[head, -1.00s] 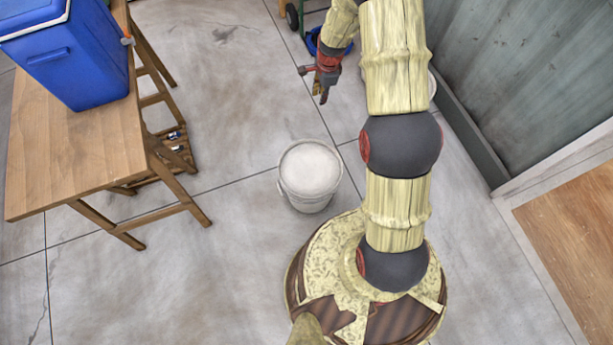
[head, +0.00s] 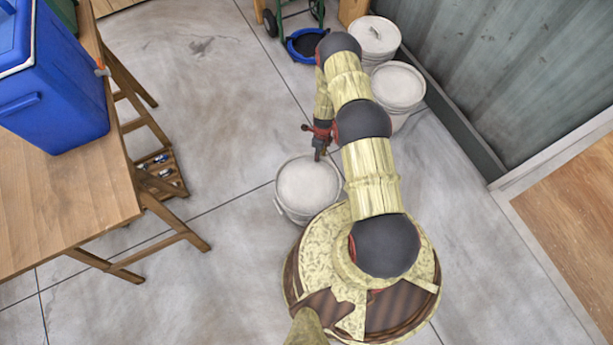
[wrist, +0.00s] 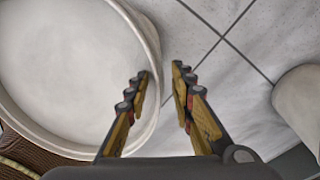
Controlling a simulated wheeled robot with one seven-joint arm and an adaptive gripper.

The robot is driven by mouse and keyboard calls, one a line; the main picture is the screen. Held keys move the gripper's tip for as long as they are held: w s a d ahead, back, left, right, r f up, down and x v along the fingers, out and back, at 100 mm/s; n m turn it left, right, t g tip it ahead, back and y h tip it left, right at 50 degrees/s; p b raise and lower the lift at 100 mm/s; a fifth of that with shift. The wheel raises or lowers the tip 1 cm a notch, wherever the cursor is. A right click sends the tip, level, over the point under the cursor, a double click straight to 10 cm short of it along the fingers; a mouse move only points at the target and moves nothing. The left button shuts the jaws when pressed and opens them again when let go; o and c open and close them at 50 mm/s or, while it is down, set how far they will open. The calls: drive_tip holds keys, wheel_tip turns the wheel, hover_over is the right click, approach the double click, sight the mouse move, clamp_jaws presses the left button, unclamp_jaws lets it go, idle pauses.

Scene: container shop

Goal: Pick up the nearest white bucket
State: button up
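The nearest white bucket (head: 307,187) stands upright on the floor just beside my base in the head view, with a white top and a handle at its left side. It fills the left of the wrist view (wrist: 65,75). My gripper (head: 318,157) is at the bucket's far rim in the head view. In the wrist view my gripper (wrist: 160,75) is open, with the bucket's rim by the left finger and floor by the right finger. I cannot tell whether the fingers touch the rim.
Two more white buckets, one nearer (head: 397,88) and one farther (head: 373,38), stand by the corrugated wall (head: 510,70). A wooden table (head: 70,195) carries a blue cooler (head: 55,95) at left. A blue round item (head: 305,45) lies at the back. Floor between is clear.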

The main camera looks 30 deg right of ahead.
sight(319, 164)
drive_tip(key=f+b, duration=0.1)
drive_tip(key=f, duration=0.1)
drive_tip(key=s+f, duration=0.1)
drive_tip(key=f, duration=0.1)
drive_tip(key=f+b, duration=0.1)
drive_tip(key=f, duration=0.1)
drive_tip(key=shift+s+a+f+b, duration=0.2)
drive_tip(key=shift+s+f+b, duration=0.1)
drive_tip(key=shift+b, duration=0.05)
drive_tip(key=shift+f, duration=0.1)
drive_tip(key=shift+f+b, duration=0.25)
drive_tip(key=shift+b, duration=0.2)
drive_tip(key=c, duration=0.3)
idle(0.4)
clamp_jaws()
drive_tip(key=shift+w, duration=0.1)
idle(0.8)
